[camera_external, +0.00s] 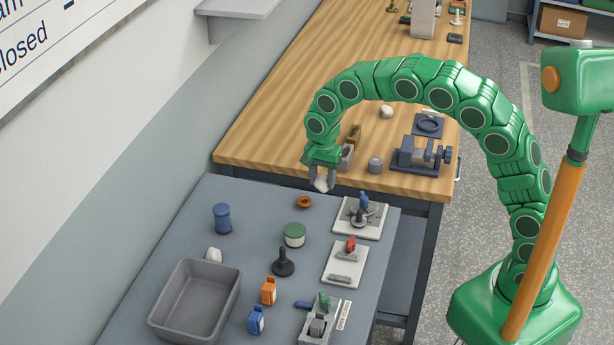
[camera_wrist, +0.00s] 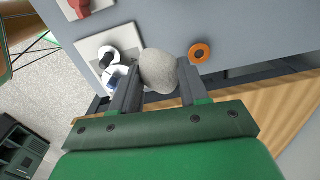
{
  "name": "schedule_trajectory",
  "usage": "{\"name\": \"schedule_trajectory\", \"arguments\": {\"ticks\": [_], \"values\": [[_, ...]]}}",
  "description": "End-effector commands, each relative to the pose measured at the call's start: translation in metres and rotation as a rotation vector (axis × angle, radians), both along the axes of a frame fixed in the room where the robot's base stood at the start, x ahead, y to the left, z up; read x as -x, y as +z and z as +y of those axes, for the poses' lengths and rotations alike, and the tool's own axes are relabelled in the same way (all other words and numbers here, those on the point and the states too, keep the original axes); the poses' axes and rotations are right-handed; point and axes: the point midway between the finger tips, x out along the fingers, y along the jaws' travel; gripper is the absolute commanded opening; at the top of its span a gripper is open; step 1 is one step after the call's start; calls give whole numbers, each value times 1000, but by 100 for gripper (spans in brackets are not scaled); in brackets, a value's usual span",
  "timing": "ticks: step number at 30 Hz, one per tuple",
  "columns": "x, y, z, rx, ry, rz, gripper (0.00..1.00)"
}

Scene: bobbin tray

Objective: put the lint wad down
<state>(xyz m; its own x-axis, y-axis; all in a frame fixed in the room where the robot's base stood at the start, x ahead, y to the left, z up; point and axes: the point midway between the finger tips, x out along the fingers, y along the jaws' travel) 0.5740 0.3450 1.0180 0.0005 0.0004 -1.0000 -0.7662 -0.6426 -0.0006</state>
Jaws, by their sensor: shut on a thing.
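My gripper (camera_external: 321,178) is shut on a pale grey-white lint wad (camera_external: 321,184). It holds the wad above the far edge of the grey table (camera_external: 265,195), near where that table meets the wooden bench. In the wrist view the lint wad (camera_wrist: 158,70) sits between the two fingers of my gripper (camera_wrist: 160,90). An orange ring (camera_external: 304,202) lies on the grey table just below and left of the wad in the external view. Another small whitish lump (camera_external: 214,255) lies by the grey bin.
An empty-looking grey bin (camera_external: 178,322) stands at the front left. A blue spool (camera_external: 222,218), a green-topped tin (camera_external: 294,234), a black knobbed tool (camera_external: 284,262) and fixture plates (camera_external: 375,225) stand on the grey table. A vise (camera_external: 420,157) is on the wooden bench (camera_external: 270,130).

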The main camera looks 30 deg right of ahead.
Motion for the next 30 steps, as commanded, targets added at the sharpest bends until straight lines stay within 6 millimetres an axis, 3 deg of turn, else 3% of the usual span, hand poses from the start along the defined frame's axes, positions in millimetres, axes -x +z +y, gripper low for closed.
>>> {"name": "schedule_trajectory", "arguments": {"ticks": [6,15,30], "values": [[-34,5,-62,-1,-111,-1,16],[-67,11,-149,0,-258,-1,16],[-92,22,-300,0,-504,-1,16]]}}
